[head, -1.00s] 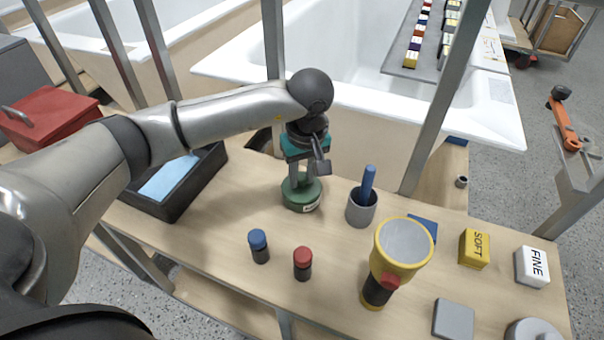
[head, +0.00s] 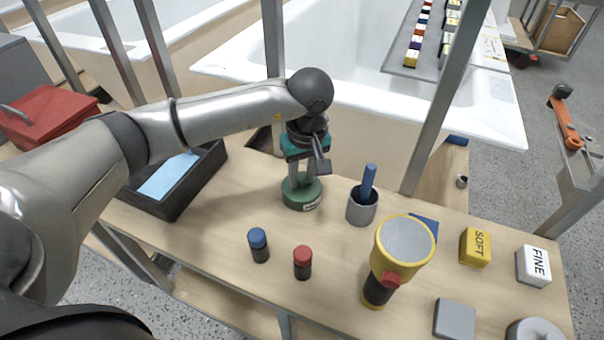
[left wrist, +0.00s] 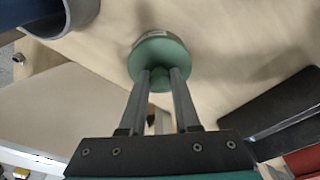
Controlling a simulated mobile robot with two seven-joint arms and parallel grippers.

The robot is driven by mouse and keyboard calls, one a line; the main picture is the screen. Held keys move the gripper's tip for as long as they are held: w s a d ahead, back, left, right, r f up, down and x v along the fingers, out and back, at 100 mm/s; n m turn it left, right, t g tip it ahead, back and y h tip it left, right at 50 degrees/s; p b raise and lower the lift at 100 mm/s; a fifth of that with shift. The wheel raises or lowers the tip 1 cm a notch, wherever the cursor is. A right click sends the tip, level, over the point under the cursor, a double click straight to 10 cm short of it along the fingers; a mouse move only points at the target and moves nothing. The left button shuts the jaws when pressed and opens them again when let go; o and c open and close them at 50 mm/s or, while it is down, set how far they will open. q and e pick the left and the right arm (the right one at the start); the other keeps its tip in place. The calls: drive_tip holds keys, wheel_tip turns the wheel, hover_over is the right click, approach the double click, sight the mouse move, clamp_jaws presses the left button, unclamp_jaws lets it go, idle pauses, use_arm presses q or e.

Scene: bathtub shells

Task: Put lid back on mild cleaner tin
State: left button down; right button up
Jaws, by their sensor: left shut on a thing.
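The green mild cleaner tin (head: 302,200) stands upright on the wooden bench, with a pale label on its side. My left gripper (head: 304,178) points down from above it. In the left wrist view its two fingers (left wrist: 160,75) are shut on the small knob of the green lid (left wrist: 150,54). The lid sits on top of the tin or very close to it; I cannot tell whether it is fully seated. The tin's body is mostly hidden under the lid in the left wrist view. My right gripper is not in view.
Right of the tin stands a grey cup (head: 361,208) with a blue-handled tool. In front are a blue-capped bottle (head: 259,246), a red-capped bottle (head: 303,264) and a yellow lamp-like tool (head: 401,250). A black tray (head: 172,205) lies left. Bench around the tin's front is clear.

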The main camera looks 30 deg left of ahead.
use_arm(q)
drive_tip(key=shift+c, duration=0.3)
unclamp_jaws()
idle(0.3)
drive_tip(key=shift+r+p, duration=2.45)
drive_tip(key=shift+r, duration=1.1)
drive_tip(key=shift+c, duration=0.3)
clamp_jaws()
